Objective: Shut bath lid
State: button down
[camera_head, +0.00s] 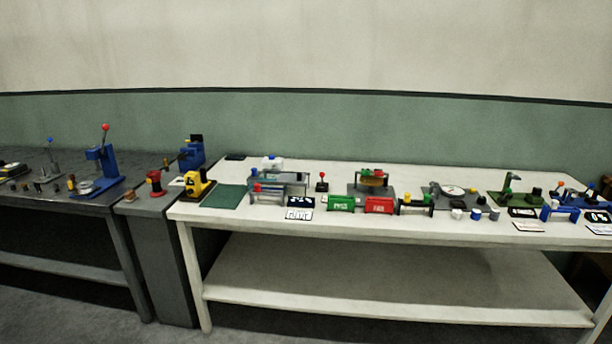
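A grey box-like fixture (291,177) with a pale, glassy-looking top stands at the left part of the white table; it may be the bath, but it is too small to tell. I cannot make out whether a lid on it is open or shut. My gripper is not in view.
The white table (225,221) also bears a green mat (224,196), a green bin (341,203), a red bin (379,205) and several small fixtures. A dark table (50,200) with a blue lever press (103,165) is at left. Grey floor (70,315) shows in front.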

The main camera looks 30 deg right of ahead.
aim_at(300, 177)
jog(key=z, duration=0.05)
jog(key=i, duration=0.9)
jog(key=u, duration=0.05)
